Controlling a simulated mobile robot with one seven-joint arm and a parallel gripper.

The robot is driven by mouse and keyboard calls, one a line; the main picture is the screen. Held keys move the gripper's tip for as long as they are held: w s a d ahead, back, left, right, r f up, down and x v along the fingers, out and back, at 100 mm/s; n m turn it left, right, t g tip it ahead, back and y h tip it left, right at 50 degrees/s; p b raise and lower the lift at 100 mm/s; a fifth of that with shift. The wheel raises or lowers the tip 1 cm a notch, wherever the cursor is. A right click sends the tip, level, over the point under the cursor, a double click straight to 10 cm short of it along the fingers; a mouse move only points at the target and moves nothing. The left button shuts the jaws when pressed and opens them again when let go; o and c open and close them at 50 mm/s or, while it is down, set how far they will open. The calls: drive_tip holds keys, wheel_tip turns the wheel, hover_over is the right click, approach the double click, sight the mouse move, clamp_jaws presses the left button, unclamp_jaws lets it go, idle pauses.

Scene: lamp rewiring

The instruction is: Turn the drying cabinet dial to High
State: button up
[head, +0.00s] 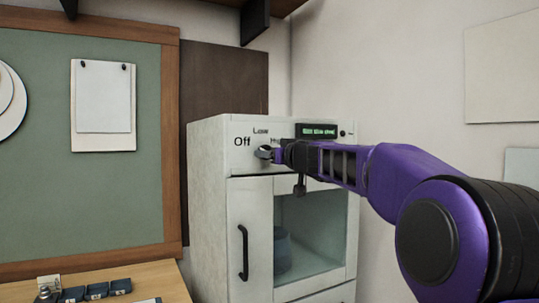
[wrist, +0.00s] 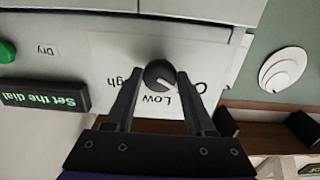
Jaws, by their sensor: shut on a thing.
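The drying cabinet (head: 208,190) is a white box with a control panel on top. Its dial (head: 264,152) is a round knob below the labels Off, Low and High. In the wrist view the dark dial (wrist: 158,72) sits between my fingers, and its pale mark faces the side between Low and Off. The labels look upside down there, and High and Off are partly hidden by the fingers. My gripper (head: 276,153) reaches in from the right and is shut on the dial; it also shows in the wrist view (wrist: 160,80).
A display (wrist: 45,96) reads "Set the dial", with a green button (wrist: 7,51) marked Dry beside it. The cabinet door has a black handle (head: 243,252) and a glass window. A green board (head: 40,180) stands left; small dark blocks (head: 97,290) lie on the bench.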

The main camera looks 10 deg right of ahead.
clamp_jaws()
drive_tip(key=shift+m, duration=0.3)
drive_tip(key=m, duration=0.7)
drive_tip(key=m+b, duration=0.1)
drive_tip(key=m, duration=1.5)
drive_tip(key=shift+a+r, duration=0.1)
drive_tip(key=shift+r, duration=0.15)
drive_tip(key=shift+m, duration=0.3)
